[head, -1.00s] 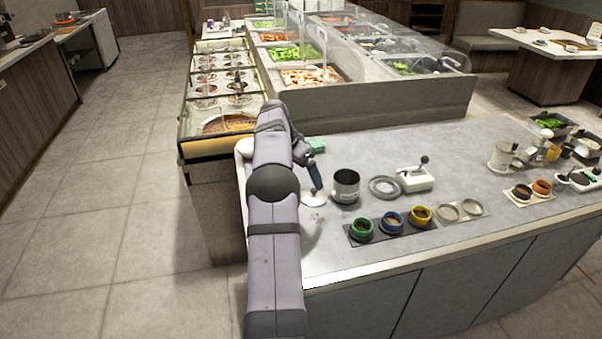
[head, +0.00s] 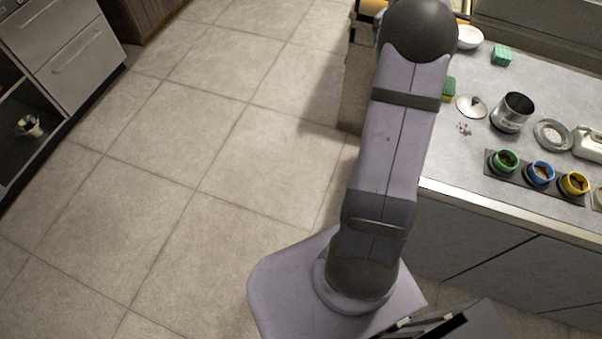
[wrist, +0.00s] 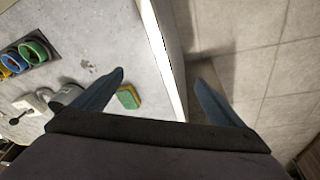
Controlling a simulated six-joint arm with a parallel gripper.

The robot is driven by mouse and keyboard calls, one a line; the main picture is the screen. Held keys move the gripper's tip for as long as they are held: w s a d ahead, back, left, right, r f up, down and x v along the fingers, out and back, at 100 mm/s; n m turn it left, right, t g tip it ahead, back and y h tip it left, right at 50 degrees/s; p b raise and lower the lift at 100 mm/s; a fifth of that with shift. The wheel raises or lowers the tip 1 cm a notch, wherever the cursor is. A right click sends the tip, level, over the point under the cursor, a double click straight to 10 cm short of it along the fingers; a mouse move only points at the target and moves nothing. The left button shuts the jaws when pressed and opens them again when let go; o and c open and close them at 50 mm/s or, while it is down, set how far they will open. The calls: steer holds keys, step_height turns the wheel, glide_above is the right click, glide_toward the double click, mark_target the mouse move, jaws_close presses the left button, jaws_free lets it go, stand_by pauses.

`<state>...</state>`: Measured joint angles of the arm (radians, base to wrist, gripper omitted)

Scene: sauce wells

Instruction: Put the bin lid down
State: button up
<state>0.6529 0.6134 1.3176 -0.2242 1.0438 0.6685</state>
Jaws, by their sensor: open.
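The silver lid (head: 471,107) with a dark knob lies on the grey counter in the head view. It is to the left of the open-topped steel bin (head: 512,112), apart from it. The bin stands upright and looks dark inside. My gripper (wrist: 160,76) is open with nothing between its fingers in the wrist view. It is above the counter's edge, one finger over the counter and the other over the floor side. In the head view the gripper does not show; only my arm does. I cannot clearly make out the lid in the wrist view.
A green-and-yellow sponge (wrist: 129,97) lies near the counter edge, with crumbs (head: 463,129) near the lid. A green block (head: 502,55) and white bowl (head: 468,37) are behind. Green (head: 504,160), blue (head: 540,173) and yellow (head: 573,183) pots stand in front of the bin.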

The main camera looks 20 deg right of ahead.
steer(key=s+a+f+n+y, duration=0.15)
steer(key=a+n, duration=0.25)
steer(key=a, duration=0.7)
steer(key=s+a+n, duration=0.2)
steer(key=a+n, duration=0.1)
steer(key=a, duration=0.8)
steer(key=s+a+f+n, duration=0.2)
steer(key=s+a+n, duration=0.1)
steer(key=s+a, duration=0.4)
steer(key=s+a+f+n+y, duration=0.1)
steer(key=s+a+f+n, duration=0.1)
steer(key=s+a+n, duration=0.2)
steer(key=s+a, duration=0.3)
steer(key=shift+s+a+f, duration=0.25)
steer(key=shift+a+f, duration=0.05)
steer(key=shift+f, duration=0.1)
